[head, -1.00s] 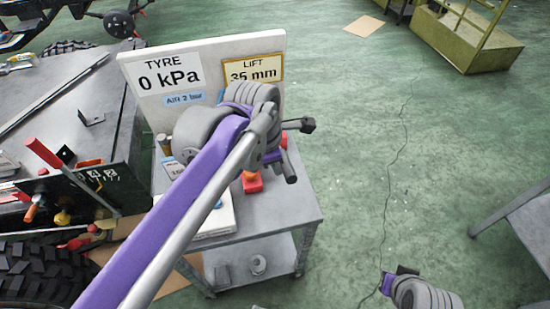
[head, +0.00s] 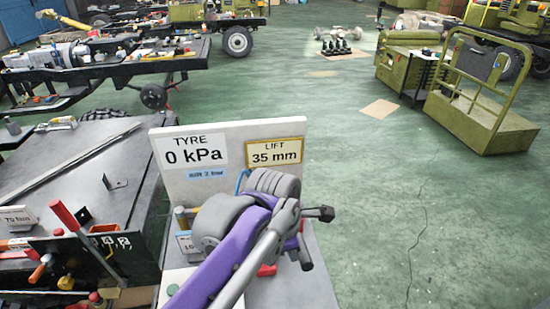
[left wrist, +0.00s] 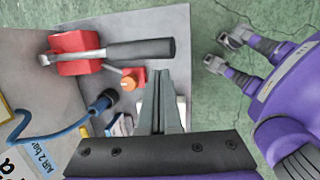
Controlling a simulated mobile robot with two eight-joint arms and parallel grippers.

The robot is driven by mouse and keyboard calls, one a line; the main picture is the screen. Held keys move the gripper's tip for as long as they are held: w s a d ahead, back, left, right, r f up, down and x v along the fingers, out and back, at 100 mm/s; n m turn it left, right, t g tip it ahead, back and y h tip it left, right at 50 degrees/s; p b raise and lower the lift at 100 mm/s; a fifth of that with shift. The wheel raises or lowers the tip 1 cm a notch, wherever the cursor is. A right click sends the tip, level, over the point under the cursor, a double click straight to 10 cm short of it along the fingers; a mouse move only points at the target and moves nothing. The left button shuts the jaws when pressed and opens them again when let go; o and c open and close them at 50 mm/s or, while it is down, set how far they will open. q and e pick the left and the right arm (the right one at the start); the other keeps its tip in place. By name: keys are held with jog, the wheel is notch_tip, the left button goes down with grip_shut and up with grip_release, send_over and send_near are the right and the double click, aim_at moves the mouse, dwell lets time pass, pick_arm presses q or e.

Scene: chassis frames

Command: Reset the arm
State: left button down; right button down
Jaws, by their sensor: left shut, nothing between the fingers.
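My left arm (head: 230,255), purple and grey, reaches in from the bottom of the head view, with its wrist over a grey cart in front of the sign board. Its fingers are hidden there behind the wrist. In the left wrist view my left gripper (left wrist: 159,78) is shut, with its two grey fingers together and nothing between them. It points over the cart top, close to a red block with an orange knob (left wrist: 129,82). My right gripper cannot be made out in either current view.
A white board (head: 230,134) reads TYRE 0 kPa and LIFT 35 mm. A dark workbench (head: 75,165) stands left.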

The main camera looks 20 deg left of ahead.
pick_arm(q)
jog(key=s+a+f+m+t+p, duration=0.1)
jog(key=s+f+m, duration=0.4)
jog(key=m, duration=0.7)
jog(key=s+a+f+m+t+y, duration=0.1)
jog(key=s+a+f+m, duration=0.2)
jog(key=m, duration=0.9)
notch_tip(320, 180, down, 3)
jog(key=s, duration=0.3)
jog(key=shift+f+m+t+p, duration=0.2)
jog(key=shift+m+t+p, duration=0.1)
jog(key=shift+t+p, duration=0.1)
